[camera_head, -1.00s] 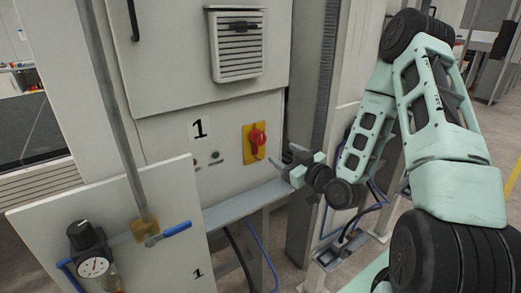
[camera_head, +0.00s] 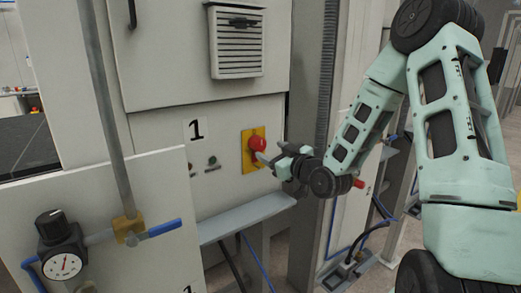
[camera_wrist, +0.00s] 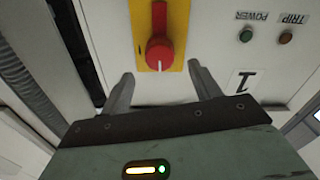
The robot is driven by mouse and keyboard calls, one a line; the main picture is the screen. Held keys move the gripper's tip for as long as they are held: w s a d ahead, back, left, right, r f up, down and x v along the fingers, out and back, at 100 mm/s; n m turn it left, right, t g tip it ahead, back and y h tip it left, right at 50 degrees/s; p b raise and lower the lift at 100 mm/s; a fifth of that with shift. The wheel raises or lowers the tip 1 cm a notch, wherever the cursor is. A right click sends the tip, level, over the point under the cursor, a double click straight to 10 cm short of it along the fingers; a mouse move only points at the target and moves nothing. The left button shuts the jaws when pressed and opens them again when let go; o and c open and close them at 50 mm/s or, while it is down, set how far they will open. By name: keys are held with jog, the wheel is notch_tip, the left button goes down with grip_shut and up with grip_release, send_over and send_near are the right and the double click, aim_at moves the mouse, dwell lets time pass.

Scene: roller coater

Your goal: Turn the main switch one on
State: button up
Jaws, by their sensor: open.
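The main switch one is a red rotary knob (camera_head: 258,145) on a yellow plate (camera_head: 247,156), on the grey cabinet front beside a black "1" label (camera_head: 196,129). In the wrist view the red knob (camera_wrist: 160,52) lies just beyond my fingertips, centred between them, its long grip lined up with the plate's length. My gripper (camera_head: 268,160) is at the lower right of the knob in the head view, close to it. In the wrist view my gripper (camera_wrist: 160,72) is open and empty, one finger on each side. Contact with the knob cannot be told.
A metal ledge (camera_head: 245,217) runs below the switch. A panel with a pressure gauge (camera_head: 62,266) and blue-handled valve (camera_head: 165,229) stands at front left. POWER (camera_wrist: 246,34) and TRIP (camera_wrist: 287,38) lamps sit beside the switch. A vented box (camera_head: 236,42) is above.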

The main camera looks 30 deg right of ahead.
aim_at(261, 145)
jog(key=w+p, duration=0.1)
jog(key=w, duration=0.5)
jog(key=shift+w+a+p, duration=0.1)
jog(key=shift+w+p, duration=0.15)
jog(key=shift+p, duration=0.1)
jog(key=c, duration=1)
